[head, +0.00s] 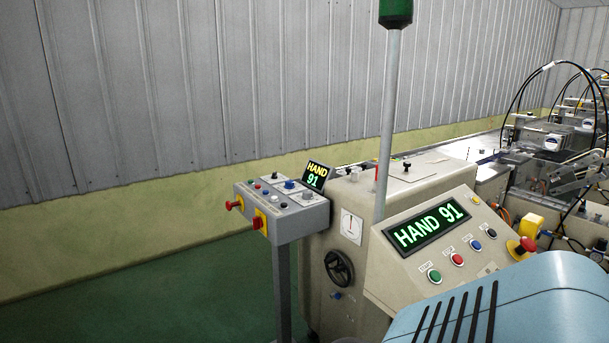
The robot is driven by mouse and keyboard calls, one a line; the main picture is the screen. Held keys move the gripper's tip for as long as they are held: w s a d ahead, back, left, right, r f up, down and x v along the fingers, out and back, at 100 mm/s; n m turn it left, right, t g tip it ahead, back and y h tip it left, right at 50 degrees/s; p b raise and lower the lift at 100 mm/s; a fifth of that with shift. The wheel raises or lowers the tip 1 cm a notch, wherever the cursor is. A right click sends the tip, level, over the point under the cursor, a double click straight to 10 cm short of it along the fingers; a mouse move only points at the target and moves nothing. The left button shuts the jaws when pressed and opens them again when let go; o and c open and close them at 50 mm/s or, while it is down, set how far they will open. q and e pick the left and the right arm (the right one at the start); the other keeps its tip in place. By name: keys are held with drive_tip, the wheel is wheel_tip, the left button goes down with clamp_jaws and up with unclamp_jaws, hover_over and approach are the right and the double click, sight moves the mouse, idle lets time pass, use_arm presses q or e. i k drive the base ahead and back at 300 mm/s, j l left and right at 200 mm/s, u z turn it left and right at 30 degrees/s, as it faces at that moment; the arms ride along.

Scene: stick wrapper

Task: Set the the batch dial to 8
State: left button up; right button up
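A grey control box (285,212) stands on a post left of centre. Its sloped top carries several small buttons and knobs, including a blue knob (290,184) and a grey knob (307,196). The labels are too small to read, so I cannot tell which is the batch dial or its setting. A larger display (427,223) on the beige sloped console also reads HAND 91. Neither of my grippers is in view.
The beige console has green (434,277), red (457,259) and blue buttons and a red mushroom button (521,248). A black handwheel (339,268) and upright pole (388,120) are nearby. A light blue slotted cover (560,300) fills the lower right. Green floor (130,295) is clear at left.

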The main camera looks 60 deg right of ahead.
sight(288, 184)
drive_tip(key=i+z, duration=0.6)
drive_tip(key=z, duration=0.2)
drive_tip(key=i+j+z, duration=0.1)
drive_tip(key=i+z, duration=0.3)
drive_tip(key=i+j+z, duration=0.15)
drive_tip(key=i+z, duration=0.15)
drive_tip(key=z, duration=0.2)
drive_tip(key=i+j+z, duration=0.2)
drive_tip(key=z, duration=0.3)
drive_tip(key=i+j+z, duration=0.2)
drive_tip(key=j+z, duration=0.3)
drive_tip(key=i+j+z, duration=0.1)
drive_tip(key=j+z, duration=0.2)
drive_tip(key=z, duration=0.2)
drive_tip(key=i+j+z, duration=0.1)
drive_tip(key=j+z, duration=0.55)
drive_tip(key=j, duration=0.2)
